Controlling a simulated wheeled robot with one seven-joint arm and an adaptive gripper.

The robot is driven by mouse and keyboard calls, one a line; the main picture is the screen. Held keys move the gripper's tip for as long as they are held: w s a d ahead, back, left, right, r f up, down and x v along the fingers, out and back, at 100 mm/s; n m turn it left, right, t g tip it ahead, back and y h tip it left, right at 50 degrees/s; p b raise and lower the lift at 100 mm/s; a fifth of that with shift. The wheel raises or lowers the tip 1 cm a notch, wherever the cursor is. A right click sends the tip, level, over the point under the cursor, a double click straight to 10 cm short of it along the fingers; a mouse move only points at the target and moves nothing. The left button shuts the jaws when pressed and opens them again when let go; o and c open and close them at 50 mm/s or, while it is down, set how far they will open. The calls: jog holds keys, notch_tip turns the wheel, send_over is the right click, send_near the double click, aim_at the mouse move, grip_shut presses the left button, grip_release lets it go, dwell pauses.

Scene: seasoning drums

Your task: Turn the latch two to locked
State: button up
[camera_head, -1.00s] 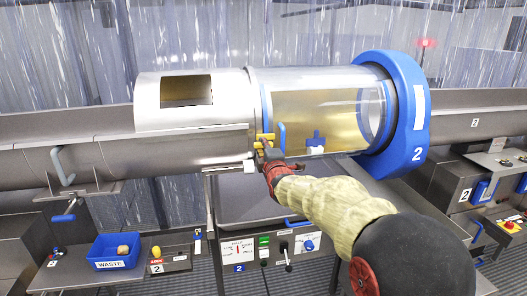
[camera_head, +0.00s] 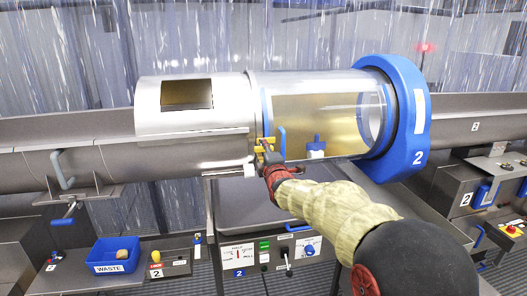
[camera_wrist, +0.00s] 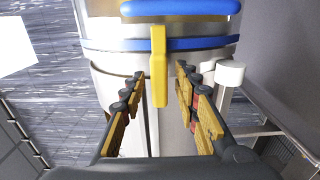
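The yellow latch (camera_head: 264,141) sits at the seam between the steel cover and the clear drum (camera_head: 325,95) marked 2. In the wrist view the yellow latch (camera_wrist: 159,65) is a straight bar pointing down the picture, across a blue band. My gripper (camera_head: 266,156) is at the latch, and its fingers partly hide it in the head view. In the wrist view my gripper (camera_wrist: 161,76) is open, with one finger on each side of the bar. Gaps show between the fingers and the bar.
A blue handle (camera_head: 281,141) stands just right of the latch. A white knob (camera_wrist: 229,73) is close to the right finger. Below are a control panel (camera_head: 270,257) and a blue waste bin (camera_head: 113,268). The blue drum ring (camera_head: 417,130) stands at the right.

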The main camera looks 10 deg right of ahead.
jog(key=shift+s, duration=0.1)
jog(key=s, duration=1.1)
jog(key=shift+s, duration=0.4)
jog(key=s+f+m+g, duration=0.4)
jog(key=s+f+m, duration=0.1)
jog(key=f, duration=0.3)
jog(key=s+f+m+g, duration=0.3)
jog(key=s+f+m, duration=0.2)
jog(key=f, duration=0.3)
jog(key=s+r+m+g, duration=0.1)
jog(key=s+m+g, duration=0.4)
jog(key=s, duration=2.6)
jog(key=shift+s+r+m, duration=0.15)
jog(key=shift+s+m, duration=0.1)
jog(key=shift+m, duration=1.35)
